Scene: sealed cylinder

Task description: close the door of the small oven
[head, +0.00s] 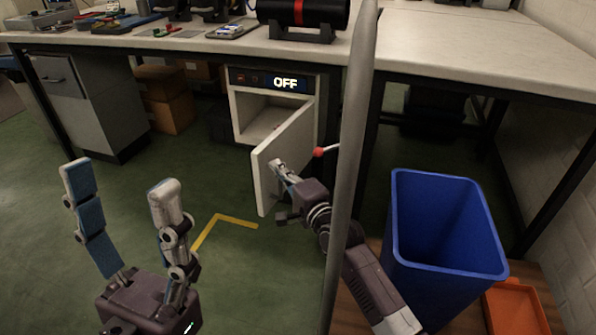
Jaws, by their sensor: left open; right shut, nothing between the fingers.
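The small oven (236,112) is a white box under the workbench, with a dark panel reading "OFF". Its door (268,182) is hinged on the right and stands open, swung out toward me, so the empty-looking inside shows. My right gripper (276,165) is shut and empty, with its fingertips at the door's face near the upper middle; I cannot tell whether they touch it. My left gripper (118,182) is open and empty, fingers up, in front of the floor at the lower left, well apart from the oven.
A grey pole (352,150) stands in front of the scene, right of the door. A red ball-ended lever (319,152) is by the oven's right side. A blue bin (445,235) and an orange tray (514,308) are at the lower right.

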